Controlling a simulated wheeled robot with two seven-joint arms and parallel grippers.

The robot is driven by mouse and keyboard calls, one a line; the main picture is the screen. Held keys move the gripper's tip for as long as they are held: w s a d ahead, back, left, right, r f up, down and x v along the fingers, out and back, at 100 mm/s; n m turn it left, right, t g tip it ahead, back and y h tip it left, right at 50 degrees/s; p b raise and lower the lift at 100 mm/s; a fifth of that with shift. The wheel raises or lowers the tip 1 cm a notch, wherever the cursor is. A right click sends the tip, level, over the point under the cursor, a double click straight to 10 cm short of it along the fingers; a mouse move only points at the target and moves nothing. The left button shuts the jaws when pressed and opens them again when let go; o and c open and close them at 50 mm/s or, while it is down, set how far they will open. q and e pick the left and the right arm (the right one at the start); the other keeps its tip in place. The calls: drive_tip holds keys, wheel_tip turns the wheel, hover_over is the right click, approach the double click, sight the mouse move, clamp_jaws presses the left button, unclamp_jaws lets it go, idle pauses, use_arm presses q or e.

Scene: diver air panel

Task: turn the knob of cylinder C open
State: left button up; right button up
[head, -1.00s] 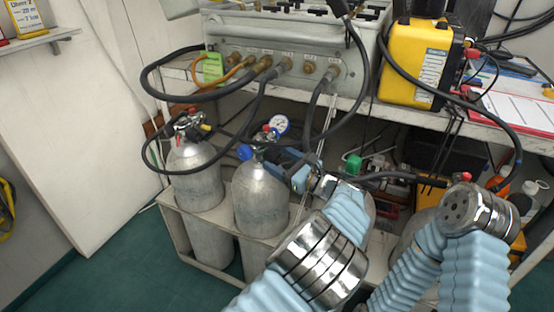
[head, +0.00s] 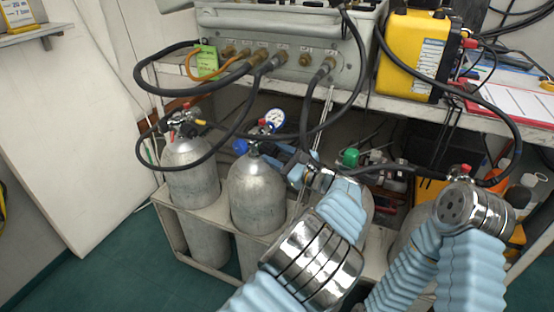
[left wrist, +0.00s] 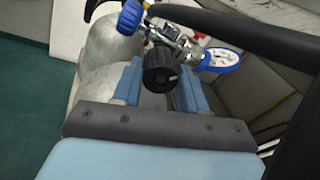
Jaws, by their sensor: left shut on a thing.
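Silver cylinders stand in a rack in the head view; no letter on them is readable. The second from the left (head: 257,195) has a valve with a blue knob (head: 241,147) and a blue-rimmed gauge (head: 275,120). My left gripper (head: 284,160) is at the right side of this valve. In the left wrist view, its blue fingers are shut on a black knob (left wrist: 158,68) facing the camera. The blue knob (left wrist: 131,16) and gauge (left wrist: 219,60) show behind it. My right gripper is out of view.
The first cylinder (head: 190,172) stands to the left. A green knob (head: 349,158) shows right of my left gripper. Black hoses (head: 362,75) loop from the panel (head: 285,45) around the valves. A yellow case (head: 412,60) stands on the shelf. Green floor is free at lower left.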

use_arm(q)
drive_tip(key=shift+f+n+b, duration=0.25)
drive_tip(key=shift+n+b, duration=0.4)
drive_tip(key=shift+n, duration=0.15)
drive_tip(key=shift+r+n+b, duration=0.1)
drive_tip(key=shift+n+b, duration=1.1)
drive_tip(key=shift+n, duration=0.3)
drive_tip(key=shift+s, duration=0.1)
drive_tip(key=o, duration=1.1)
drive_tip(key=shift+r, duration=0.1)
drive_tip(key=shift+c, duration=0.2)
drive_tip(key=shift+d, duration=0.1)
drive_tip(key=v, duration=1.3)
drive_tip(key=shift+s+d+f, duration=0.2)
drive_tip(key=shift+d, duration=0.05)
